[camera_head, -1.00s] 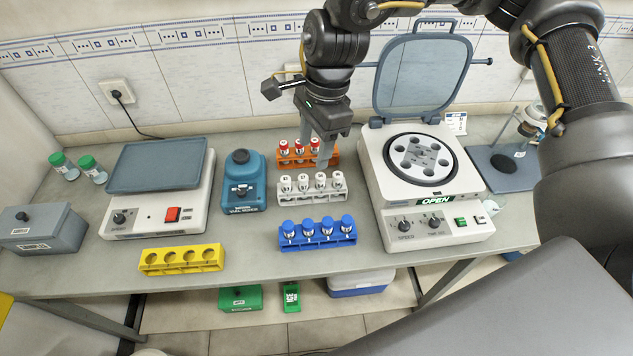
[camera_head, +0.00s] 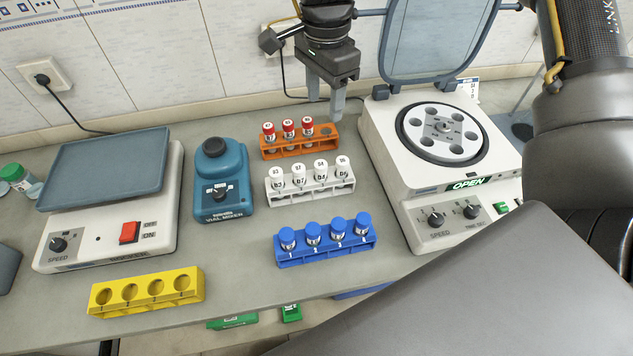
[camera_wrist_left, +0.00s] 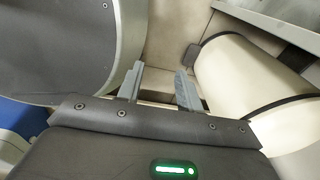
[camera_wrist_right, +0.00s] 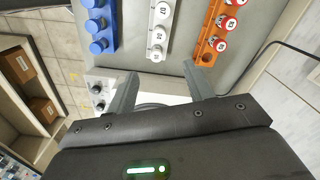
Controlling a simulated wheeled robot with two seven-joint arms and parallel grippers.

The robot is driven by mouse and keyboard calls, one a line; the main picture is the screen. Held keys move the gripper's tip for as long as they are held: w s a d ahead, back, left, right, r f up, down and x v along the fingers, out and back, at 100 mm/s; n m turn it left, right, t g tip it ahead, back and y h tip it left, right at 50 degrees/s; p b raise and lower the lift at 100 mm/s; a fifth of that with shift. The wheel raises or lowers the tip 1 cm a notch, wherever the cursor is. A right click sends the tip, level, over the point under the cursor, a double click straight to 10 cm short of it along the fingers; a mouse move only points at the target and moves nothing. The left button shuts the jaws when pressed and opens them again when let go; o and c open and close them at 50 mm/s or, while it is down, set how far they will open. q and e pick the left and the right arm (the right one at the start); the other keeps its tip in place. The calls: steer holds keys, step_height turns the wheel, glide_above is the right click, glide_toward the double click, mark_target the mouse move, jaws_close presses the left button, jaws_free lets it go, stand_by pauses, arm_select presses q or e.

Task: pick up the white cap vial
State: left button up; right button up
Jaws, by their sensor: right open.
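Several white-capped vials (camera_head: 299,175) stand upright in a white rack (camera_head: 318,193), in the middle of the bench. The rack also shows at the top of the right wrist view (camera_wrist_right: 158,35). My right gripper (camera_head: 325,108) is open and empty, above and behind the right end of the orange rack. In the right wrist view its fingers (camera_wrist_right: 160,82) are spread apart, with the white rack beyond them. My left gripper (camera_wrist_left: 160,78) is open and empty, away from the racks and over the floor area.
An orange rack (camera_head: 301,147) with red-capped vials is behind the white rack, a blue rack (camera_head: 327,248) in front. A centrifuge (camera_head: 420,200) with raised lid stands right.

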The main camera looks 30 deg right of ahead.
steer(key=b, duration=0.7)
glide_toward(322, 164)
steer(key=shift+w+d+f, duration=0.15)
steer(key=shift+w+f, duration=0.15)
steer(key=shift+w, duration=0.1)
steer(key=shift+f, duration=0.15)
steer(key=shift+w, duration=0.1)
steer(key=shift+f, duration=0.35)
step_height(322, 164, down, 4)
steer(key=shift+r, duration=0.1)
steer(key=shift+f, duration=0.4)
steer(key=shift+s+f, duration=0.2)
steer(key=shift+f, duration=0.1)
steer(key=f, duration=0.3)
steer(key=shift+s+f+p, duration=0.25)
steer(key=shift+f+p, duration=0.05)
steer(key=shift+p, duration=0.1)
steer(key=shift+f, duration=0.6)
steer(key=shift+c, duration=0.5)
arm_select(q)
step_height(322, 164, down, 8)
steer(key=w+a, duration=0.1)
steer(key=w, duration=0.1)
steer(key=shift+w, duration=0.15)
arm_select(e)
steer(key=c, duration=1)
